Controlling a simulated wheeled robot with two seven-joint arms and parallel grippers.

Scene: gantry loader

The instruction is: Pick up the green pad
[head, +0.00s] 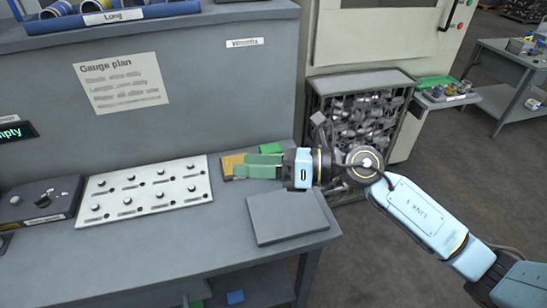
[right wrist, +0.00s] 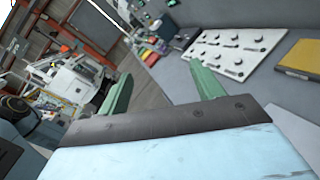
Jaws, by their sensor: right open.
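The green pad (head: 270,148) is a small bright green block at the back right of the grey bench, partly hidden behind my right gripper. My right gripper (head: 240,166) comes in from the right, with pale green fingers pointing left in front of the green pad and over a yellow pad (head: 229,162). In the right wrist view the two fingers (right wrist: 160,88) stand wide apart with nothing between them. The yellow pad shows there at the right edge (right wrist: 300,58), and the green pad does not show. My left gripper is not in view.
A white panel with several knobs (head: 145,190) lies left of the yellow pad. A flat grey plate (head: 288,218) lies in front of my right gripper. A metal bin of parts (head: 362,120) stands beyond the bench's right end. A blue block (head: 235,297) sits below the bench top.

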